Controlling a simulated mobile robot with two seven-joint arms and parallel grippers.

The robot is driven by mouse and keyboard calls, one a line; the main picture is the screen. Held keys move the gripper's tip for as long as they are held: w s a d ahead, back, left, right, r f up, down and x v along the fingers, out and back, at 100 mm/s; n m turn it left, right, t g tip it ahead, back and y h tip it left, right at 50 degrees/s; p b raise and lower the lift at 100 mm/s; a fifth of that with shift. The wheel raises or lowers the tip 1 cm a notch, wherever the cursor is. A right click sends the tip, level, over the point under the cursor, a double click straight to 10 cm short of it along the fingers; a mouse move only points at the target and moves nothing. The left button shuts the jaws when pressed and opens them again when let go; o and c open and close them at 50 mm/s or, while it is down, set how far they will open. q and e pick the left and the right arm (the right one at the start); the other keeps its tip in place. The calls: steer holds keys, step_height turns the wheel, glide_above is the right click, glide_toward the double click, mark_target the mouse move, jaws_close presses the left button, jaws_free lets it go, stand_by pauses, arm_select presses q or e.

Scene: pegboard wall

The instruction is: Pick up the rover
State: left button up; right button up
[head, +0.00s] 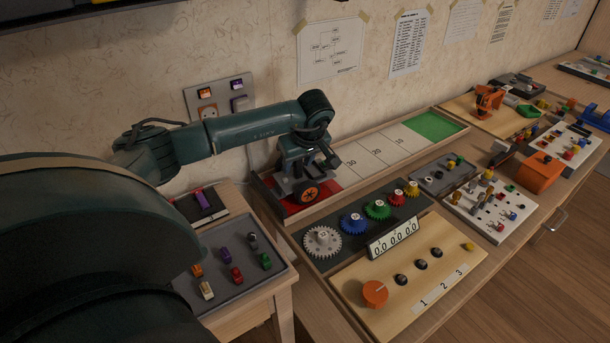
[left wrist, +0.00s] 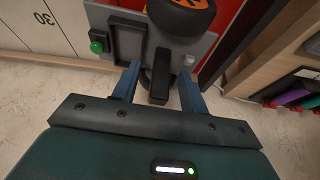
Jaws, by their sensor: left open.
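The rover has a grey body and a black wheel with an orange hub (head: 308,194). It stands on the red end of a long wooden track (head: 350,196). My left gripper (head: 305,172) is directly over the rover and hides much of it. In the left wrist view the rover's grey plate (left wrist: 208,42) fills the top, with a green knob on the left and the wheel at the top. The blue fingers of my left gripper (left wrist: 159,88) are open. A dark upright part of the rover (left wrist: 159,85) shows between them; whether they touch it I cannot tell. My right gripper is out of view.
A gear board (head: 330,264) with a counter lies in front of the track. A grey tray (head: 222,303) of small coloured pieces sits left. The track's numbered lane (head: 380,155) is clear towards its green end (head: 433,126). The wall with an outlet panel (head: 220,98) is close behind.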

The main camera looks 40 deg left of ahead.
arm_select(q)
steer(key=shift+w+a+f, duration=0.1)
steer(key=shift+a+f, duration=0.05)
steer(key=shift+f, duration=0.15)
steer(key=shift+c, duration=0.3)
jaws_close()
